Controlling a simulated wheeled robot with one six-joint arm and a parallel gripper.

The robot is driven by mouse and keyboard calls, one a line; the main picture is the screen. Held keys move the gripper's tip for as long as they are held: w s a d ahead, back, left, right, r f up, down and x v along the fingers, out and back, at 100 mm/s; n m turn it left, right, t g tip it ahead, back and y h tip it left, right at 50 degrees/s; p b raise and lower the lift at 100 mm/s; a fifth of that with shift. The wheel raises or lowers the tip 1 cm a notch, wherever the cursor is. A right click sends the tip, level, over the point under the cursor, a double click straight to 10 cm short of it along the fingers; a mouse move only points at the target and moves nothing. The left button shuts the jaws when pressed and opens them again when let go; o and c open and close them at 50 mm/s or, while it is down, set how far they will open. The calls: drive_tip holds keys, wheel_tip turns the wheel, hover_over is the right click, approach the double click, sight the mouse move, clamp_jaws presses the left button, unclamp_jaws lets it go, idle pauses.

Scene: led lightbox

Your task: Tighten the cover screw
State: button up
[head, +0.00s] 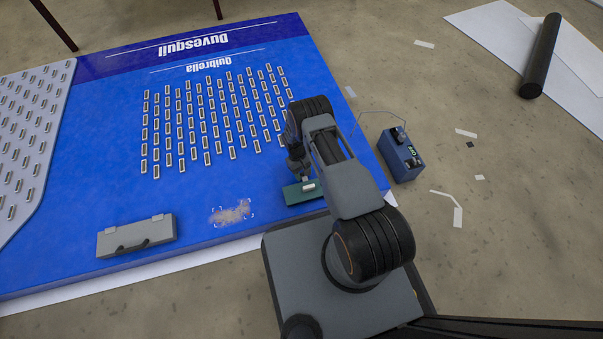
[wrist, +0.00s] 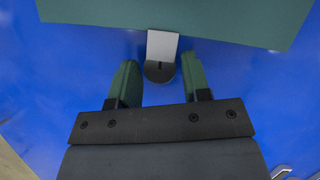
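A teal-green flat piece (head: 303,194) lies at the front right of the blue panel, and it fills the top of the wrist view (wrist: 215,20). At its near edge is a light grey tab (wrist: 162,45) with a dark rounded end (wrist: 158,72) that bears a small dark slot. I cannot tell for sure whether this is the cover screw. My gripper (wrist: 159,75) is open, its two green fingers standing apart on either side of the dark rounded end, with gaps between. In the head view my gripper (head: 300,170) is down over the teal-green piece, partly hidden by my arm.
The blue panel (head: 110,215) carries rows of small light modules (head: 205,120). A grey case (head: 136,236) and a pale scrap pile (head: 231,213) lie along its near edge. A blue instrument box (head: 401,155) with a wire stands on the floor to the right.

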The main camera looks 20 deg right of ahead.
drive_tip(key=p+v, duration=0.4)
drive_tip(key=v, duration=0.9)
drive_tip(key=shift+w+r, duration=0.2)
drive_tip(key=shift+r, duration=0.1)
wheel_tip(320, 180, up, 46)
drive_tip(key=s+m+t+p, duration=0.15)
drive_tip(key=t+p, duration=0.25)
drive_tip(key=p, duration=1.3)
drive_tip(key=s+r+t+p, duration=0.1)
drive_tip(key=s+r+p, duration=0.4)
drive_tip(key=s+r, duration=0.2)
drive_tip(key=s+r+m+t+p, duration=0.1)
drive_tip(key=s+r+p, duration=0.5)
drive_tip(key=r, duration=0.6)
drive_tip(key=s+d+r+t+y+p, duration=0.1)
drive_tip(key=s+r+p, duration=0.4)
drive_tip(key=r, duration=0.5)
drive_tip(key=s, duration=0.2)
drive_tip(key=shift+s+r+m+t+p, duration=0.25)
drive_tip(key=shift+s+m+t+p, duration=0.1)
drive_tip(key=shift+t+p, duration=0.05)
